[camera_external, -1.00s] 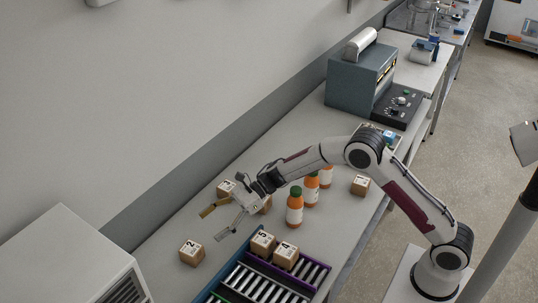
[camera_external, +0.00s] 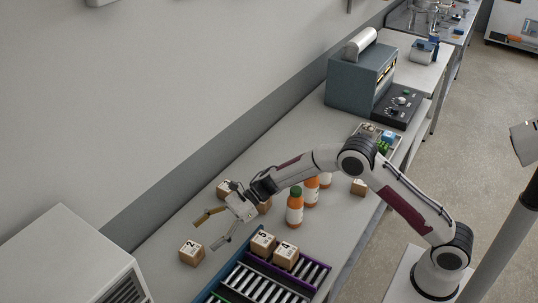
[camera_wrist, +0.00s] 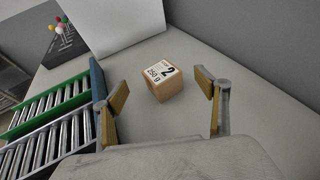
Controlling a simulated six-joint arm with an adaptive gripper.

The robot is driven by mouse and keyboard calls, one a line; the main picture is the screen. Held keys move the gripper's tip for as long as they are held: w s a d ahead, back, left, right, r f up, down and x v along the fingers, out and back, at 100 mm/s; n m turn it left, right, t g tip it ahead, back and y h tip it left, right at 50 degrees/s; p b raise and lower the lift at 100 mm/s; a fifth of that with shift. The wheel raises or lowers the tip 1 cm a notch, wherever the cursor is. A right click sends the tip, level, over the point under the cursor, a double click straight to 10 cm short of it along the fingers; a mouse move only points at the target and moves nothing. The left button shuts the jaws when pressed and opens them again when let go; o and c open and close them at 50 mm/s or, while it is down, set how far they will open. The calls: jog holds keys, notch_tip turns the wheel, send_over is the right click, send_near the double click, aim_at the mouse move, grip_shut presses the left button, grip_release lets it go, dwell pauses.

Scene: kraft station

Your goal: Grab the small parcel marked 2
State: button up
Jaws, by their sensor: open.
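The small parcel marked 2 (camera_external: 191,253) is a brown box with a white label on top. It stands on the grey table, left of the roller racks. In the wrist view the parcel (camera_wrist: 163,80) lies ahead, between and beyond my two fingers, with its "2" label showing. My gripper (camera_external: 209,232) is open and empty, above the table and a little right of and behind the parcel. Its fingertips (camera_wrist: 160,97) show on both sides in the wrist view and are apart from the parcel.
Parcels 5 (camera_external: 263,243) and 4 (camera_external: 286,255) sit on the roller racks (camera_external: 318,272). Another parcel (camera_external: 224,188) stands behind my gripper. Orange bottles (camera_external: 295,212) stand to the right. A white machine (camera_external: 75,262) is at the left. The table around parcel 2 is clear.

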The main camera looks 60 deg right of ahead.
aim_at(190, 248)
jog(key=shift+a+f, duration=0.1)
jog(key=shift+f+x, duration=0.2)
jog(key=shift+x, duration=0.8)
jog(key=shift+f+x, duration=0.2)
jog(key=shift+x, duration=0.75)
jog(key=shift+w+a+f, duration=0.15)
jog(key=shift+w+a, duration=0.05)
jog(key=shift+a, duration=0.1)
jog(key=c, duration=1.5)
jog(key=shift+c, duration=0.9)
notch_tip(190, 248, up, 10)
